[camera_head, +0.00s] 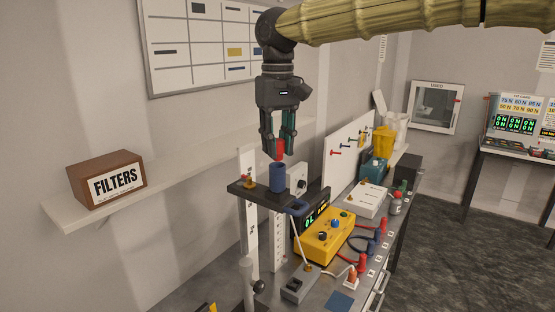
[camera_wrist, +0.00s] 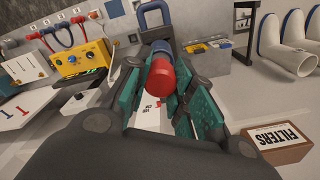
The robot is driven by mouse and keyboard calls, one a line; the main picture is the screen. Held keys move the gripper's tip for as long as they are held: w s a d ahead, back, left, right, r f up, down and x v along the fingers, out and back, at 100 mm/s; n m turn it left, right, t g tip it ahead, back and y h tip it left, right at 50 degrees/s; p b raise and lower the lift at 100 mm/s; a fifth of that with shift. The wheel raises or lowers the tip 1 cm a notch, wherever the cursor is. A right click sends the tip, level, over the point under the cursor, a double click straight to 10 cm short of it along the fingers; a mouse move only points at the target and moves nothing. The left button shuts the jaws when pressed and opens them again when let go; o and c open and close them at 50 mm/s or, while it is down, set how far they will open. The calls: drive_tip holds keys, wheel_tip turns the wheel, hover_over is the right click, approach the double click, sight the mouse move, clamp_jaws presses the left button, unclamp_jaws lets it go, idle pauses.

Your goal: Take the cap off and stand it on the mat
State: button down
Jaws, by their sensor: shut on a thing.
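A red cap (camera_head: 279,152) is between the fingertips of my gripper (camera_head: 277,147), which is shut on it and points down. Below it a blue cylinder (camera_head: 277,179) stands upright on a dark raised platform (camera_head: 252,192).
A yellow box with knobs (camera_head: 329,238) and red and blue leads stands right of the platform. A small grey block (camera_head: 297,289) with a thin rod is left of the mat. A white ruled post (camera_head: 248,215) rises beside the platform. A FILTERS box (camera_head: 107,180) sits on the shelf.

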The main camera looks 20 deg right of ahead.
drive_tip(key=shift+r, duration=1)
